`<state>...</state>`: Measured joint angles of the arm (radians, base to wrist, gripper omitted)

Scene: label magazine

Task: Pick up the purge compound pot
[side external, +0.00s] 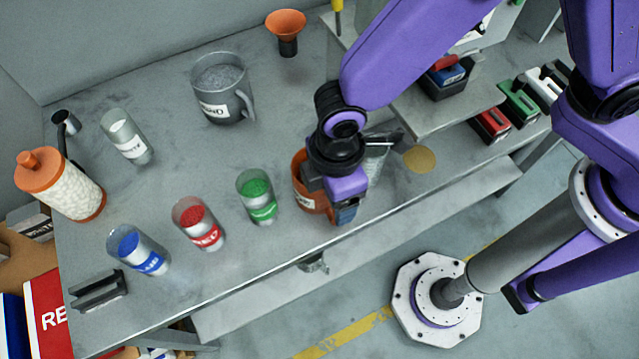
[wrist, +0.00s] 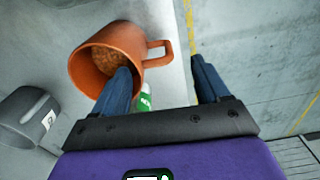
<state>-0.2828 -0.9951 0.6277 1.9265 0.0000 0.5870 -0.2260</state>
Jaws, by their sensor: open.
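An orange pot (side external: 303,172) with a pale label stands upright near the front edge of the table, partly hidden behind my gripper (side external: 340,208). In the wrist view the orange pot (wrist: 92,82) shows brown granules inside and a handle on its right. I cannot read its label fully, so I cannot confirm that it is the purge compound pot. My gripper (wrist: 163,78) is open, with one blue finger overlapping the pot's mouth and the other to the right of the handle. The handle appears between the fingers, and contact cannot be told.
Green (side external: 259,198), red (side external: 203,228) and blue (side external: 143,256) labelled jars stand left of the pot. A grey pot (side external: 220,95) stands farther back, with an orange funnel (side external: 286,30) behind it. A raised shelf (side external: 440,115) lies to the right.

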